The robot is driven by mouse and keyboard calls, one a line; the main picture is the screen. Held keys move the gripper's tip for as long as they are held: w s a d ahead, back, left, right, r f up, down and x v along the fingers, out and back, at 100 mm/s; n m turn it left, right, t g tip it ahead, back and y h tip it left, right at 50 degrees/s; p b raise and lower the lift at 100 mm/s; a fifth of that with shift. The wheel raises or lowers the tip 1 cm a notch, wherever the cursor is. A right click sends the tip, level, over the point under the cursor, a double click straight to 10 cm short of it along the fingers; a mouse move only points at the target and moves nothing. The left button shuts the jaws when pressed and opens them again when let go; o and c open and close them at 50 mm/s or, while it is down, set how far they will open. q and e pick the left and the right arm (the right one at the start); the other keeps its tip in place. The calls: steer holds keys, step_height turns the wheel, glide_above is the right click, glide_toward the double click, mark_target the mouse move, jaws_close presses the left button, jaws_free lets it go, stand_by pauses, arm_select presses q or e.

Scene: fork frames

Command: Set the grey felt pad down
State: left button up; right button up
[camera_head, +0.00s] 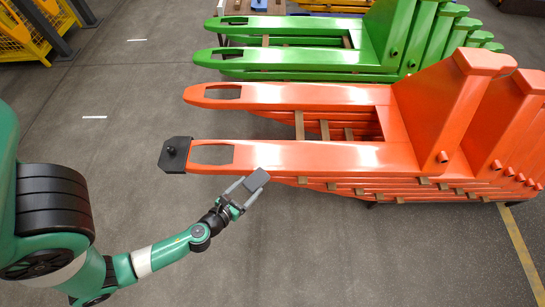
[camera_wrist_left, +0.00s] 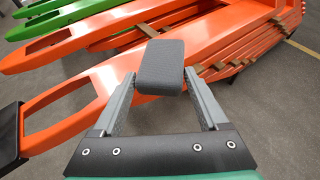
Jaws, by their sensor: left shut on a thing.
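The grey felt pad (camera_head: 256,180) is a small dark grey block held between the fingertips of my left gripper (camera_head: 242,190). In the left wrist view the pad (camera_wrist_left: 161,66) sits between the two finger ends, and the left gripper (camera_wrist_left: 160,85) is shut on it. The pad is in front of the near orange fork frame (camera_head: 290,155), beside its lower edge in the picture. I cannot tell whether it touches the frame. My right gripper does not show in either view.
Orange fork frames lie stacked with wooden spacers (camera_head: 299,125) between them. Green fork frames (camera_head: 290,57) stand behind. A black block (camera_head: 175,154) is at the near orange tip. Yellow racks (camera_head: 28,30) stand at upper left. Grey floor (camera_head: 300,260) is clear in front.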

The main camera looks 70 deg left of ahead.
mark_target(260, 170)
arm_select(q)
steer(key=x, duration=0.3)
steer(key=a+x, duration=0.1)
steer(key=x, duration=0.2)
steer(key=s+x, duration=0.1)
steer(key=x, duration=0.2)
steer(key=shift+w+a+f+b, duration=0.2)
steer(key=shift+w+a+b, duration=0.1)
steer(key=shift+a+b, duration=0.05)
steer(key=w+a+f+b, duration=0.2)
steer(key=f+b, duration=0.1)
steer(key=w+f+b, duration=0.1)
steer(key=f, duration=0.1)
steer(key=shift+a+f+b, duration=0.25)
steer(key=shift+a+b, duration=0.05)
steer(key=shift+a, duration=0.1)
step_height(260, 170, down, 4)
steer(key=b, duration=0.3)
steer(key=shift+w+a+r+b, duration=0.1)
steer(key=shift+w+a+b, duration=0.05)
steer(key=shift+b, duration=0.2)
steer(key=o, duration=1.2)
steer(key=shift+r, duration=0.1)
steer(key=shift+o, duration=0.2)
